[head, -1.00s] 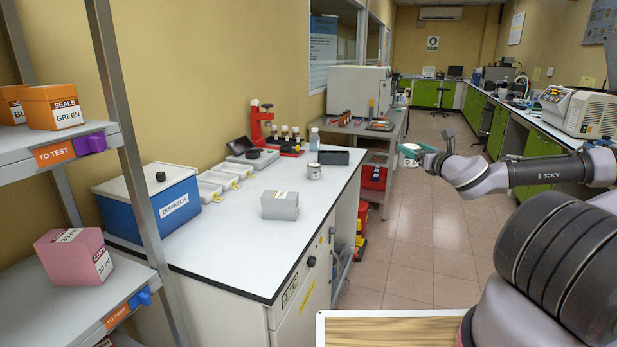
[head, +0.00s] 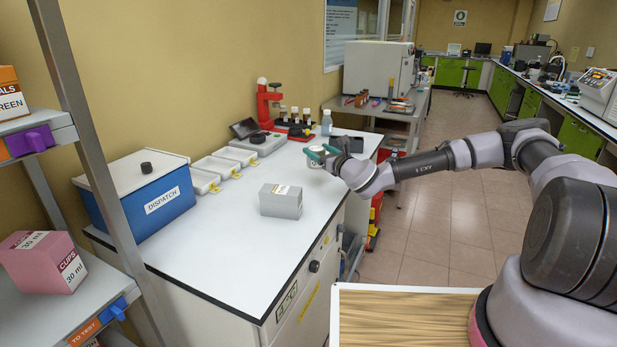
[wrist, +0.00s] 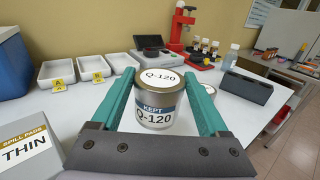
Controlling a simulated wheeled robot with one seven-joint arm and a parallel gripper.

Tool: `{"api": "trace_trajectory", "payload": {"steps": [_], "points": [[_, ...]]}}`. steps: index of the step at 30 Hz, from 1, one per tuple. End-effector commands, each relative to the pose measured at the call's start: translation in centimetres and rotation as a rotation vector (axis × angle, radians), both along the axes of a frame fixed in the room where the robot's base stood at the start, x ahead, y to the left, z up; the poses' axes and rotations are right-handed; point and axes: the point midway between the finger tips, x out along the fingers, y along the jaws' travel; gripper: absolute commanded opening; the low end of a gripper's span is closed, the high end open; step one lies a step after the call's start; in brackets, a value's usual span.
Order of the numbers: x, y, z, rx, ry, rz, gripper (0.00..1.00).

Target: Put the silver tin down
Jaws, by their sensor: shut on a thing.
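The silver tin (wrist: 155,108), with a white Q-120 lid and a KEPT Q-120 label, stands upright between the teal fingers of my gripper (wrist: 160,88) in the wrist view. My gripper (head: 318,153) is shut on it over the far right part of the white bench (head: 235,240) in the head view. I cannot tell whether the tin's base touches the bench. A second tin (wrist: 209,90) with a pale lid shows just behind the right finger, mostly hidden by it.
A grey spill pads box (head: 281,200) stands nearer on the bench. White trays (head: 221,168), a red stand (head: 268,105) with small bottles, a dark holder (wrist: 246,86) and a blue dispatch box (head: 135,195) surround the area. The bench front is clear.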

Motion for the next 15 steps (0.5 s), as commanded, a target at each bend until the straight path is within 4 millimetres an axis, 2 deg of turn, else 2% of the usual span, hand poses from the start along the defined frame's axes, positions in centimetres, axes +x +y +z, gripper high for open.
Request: {"api": "trace_trajectory", "payload": {"steps": [7,15], "points": [[-0.1,0.3,-4.6,-0.003,0.001,0.003,0.14],[-0.1,0.3,-7.0,-0.001,0.0,0.003,0.14]]}}
